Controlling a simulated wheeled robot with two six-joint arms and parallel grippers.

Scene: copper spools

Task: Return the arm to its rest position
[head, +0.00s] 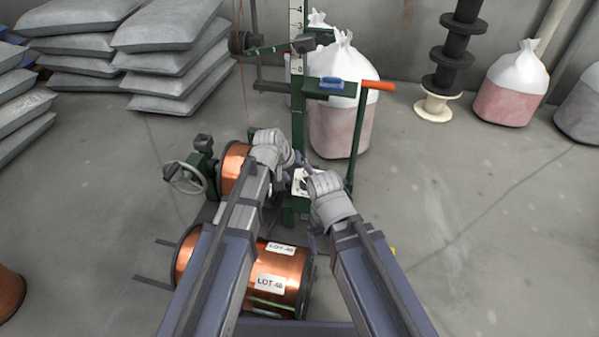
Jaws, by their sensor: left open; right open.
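My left arm reaches forward from the lower left. Its gripper (298,160) is open near the middle of the head view, beside the green stand. My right arm comes from the lower right. Its gripper (307,171) is open just below and right of the left one, close to the same stand. The jaws are small and partly hidden by my wrists, and I see nothing held in them. A copper spool (233,168) is mounted left of my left wrist. A larger copper spool (285,262) labelled LOT-46 lies below, partly behind my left forearm.
The green stand (356,140) with an orange handle (364,84) rises close ahead. A handwheel (186,178) is at left. Stacked grey sacks (165,60), a pink-and-white bag (340,125) and a black spool stack (455,55) stand behind. Floor at right is clear.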

